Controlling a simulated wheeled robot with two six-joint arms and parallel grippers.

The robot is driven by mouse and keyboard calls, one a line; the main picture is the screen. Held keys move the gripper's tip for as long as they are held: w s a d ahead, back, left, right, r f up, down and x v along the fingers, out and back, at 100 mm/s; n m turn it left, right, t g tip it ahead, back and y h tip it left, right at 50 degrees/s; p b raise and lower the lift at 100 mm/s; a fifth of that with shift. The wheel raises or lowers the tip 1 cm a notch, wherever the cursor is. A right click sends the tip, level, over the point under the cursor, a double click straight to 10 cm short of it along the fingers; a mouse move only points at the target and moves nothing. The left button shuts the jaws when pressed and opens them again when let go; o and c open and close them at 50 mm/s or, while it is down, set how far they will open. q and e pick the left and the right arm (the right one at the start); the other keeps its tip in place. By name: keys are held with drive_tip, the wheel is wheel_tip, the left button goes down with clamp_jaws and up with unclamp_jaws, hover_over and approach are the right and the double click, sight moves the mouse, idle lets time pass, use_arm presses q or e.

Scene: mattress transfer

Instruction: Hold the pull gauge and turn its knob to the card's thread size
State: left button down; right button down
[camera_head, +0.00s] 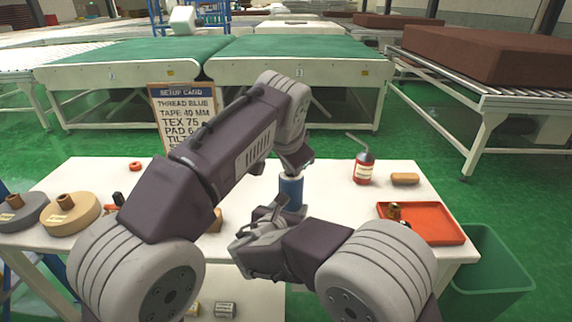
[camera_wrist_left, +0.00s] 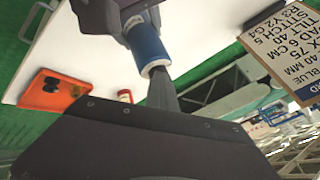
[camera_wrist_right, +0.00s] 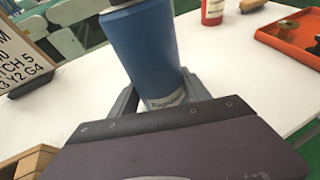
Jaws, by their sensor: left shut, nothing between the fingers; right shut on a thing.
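The pull gauge (camera_head: 291,192) is a blue cylinder standing roughly upright over the white table. In the right wrist view the gauge (camera_wrist_right: 145,50) fills the space between the fingers, with a pale printed label low down. My right gripper (camera_head: 283,212) is shut on its lower part. My left gripper (camera_head: 297,168) is shut and empty at the gauge's top end; the left wrist view shows its fingers (camera_wrist_left: 160,80) close to the pale end, contact unclear. The knob's setting is not readable. The setup card (camera_head: 183,112) reads "TEX 75"; my left arm hides its lower part.
An orange tray (camera_head: 440,234) with small parts, a red bottle (camera_head: 364,168) and a tan block (camera_head: 405,179) are at the right. Tape rolls (camera_head: 72,214) lie at the left. A green bin (camera_head: 497,275) stands beyond the table's right edge.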

drive_tip(key=shift+f, duration=0.1)
drive_tip(key=shift+c, duration=2.1)
unclamp_jaws()
use_arm(q)
drive_tip(key=s+f+v, duration=0.1)
drive_tip(key=s+v, duration=0.1)
drive_tip(key=v, duration=1)
drive_tip(key=shift+d, duration=0.65)
drive_tip(key=shift+s+f, duration=0.1)
drive_tip(key=shift+f, duration=0.05)
